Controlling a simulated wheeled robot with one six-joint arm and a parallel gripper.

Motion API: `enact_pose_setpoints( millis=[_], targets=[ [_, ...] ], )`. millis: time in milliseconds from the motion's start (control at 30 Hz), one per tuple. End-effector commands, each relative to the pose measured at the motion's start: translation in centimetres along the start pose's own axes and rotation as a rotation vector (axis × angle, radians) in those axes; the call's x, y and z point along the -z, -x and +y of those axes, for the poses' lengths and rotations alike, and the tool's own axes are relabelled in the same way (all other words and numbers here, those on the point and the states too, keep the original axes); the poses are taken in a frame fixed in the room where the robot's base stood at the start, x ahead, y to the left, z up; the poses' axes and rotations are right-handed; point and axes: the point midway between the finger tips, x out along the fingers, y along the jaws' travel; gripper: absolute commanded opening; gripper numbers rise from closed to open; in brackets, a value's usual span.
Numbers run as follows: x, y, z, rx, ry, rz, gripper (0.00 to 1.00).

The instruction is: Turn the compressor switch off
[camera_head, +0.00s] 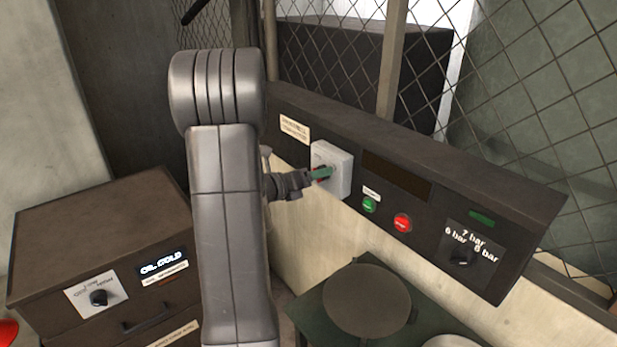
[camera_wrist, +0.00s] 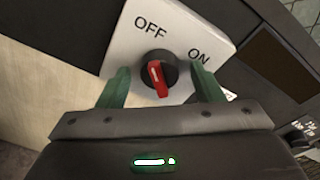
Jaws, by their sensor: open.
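The compressor switch is a red knob (camera_wrist: 158,78) on a black round base, set on a white plate (camera_wrist: 188,32) marked OFF and ON. In the wrist view the red handle stands roughly upright, its upper end towards OFF. In the head view the white switch box (camera_head: 341,170) sits on the dark sloped panel, the knob mostly hidden by my gripper. My gripper (camera_head: 320,174) is open in front of it. In the wrist view its green fingers (camera_wrist: 162,86) stand on either side of the knob, with visible gaps and nothing held.
Right of the switch are a dark display (camera_head: 397,176), a green button (camera_head: 369,205), a red button (camera_head: 402,222) and a pressure dial (camera_head: 462,256). A round plate (camera_head: 366,300) lies below. A dark cabinet (camera_head: 75,235) stands left. Wire mesh (camera_head: 510,80) rises behind the panel.

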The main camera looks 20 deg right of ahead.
Motion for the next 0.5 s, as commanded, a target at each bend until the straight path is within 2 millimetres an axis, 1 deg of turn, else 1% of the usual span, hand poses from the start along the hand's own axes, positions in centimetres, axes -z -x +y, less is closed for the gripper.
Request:
enact_pose_setpoints(
  millis=[167,500],
  targets=[
    [0.0,1.5,0.1,-0.002,0.0,-0.003,0.6],
    [0.1,7.6,0.2,-0.005,0.0,-0.003,0.6]
  ],
)
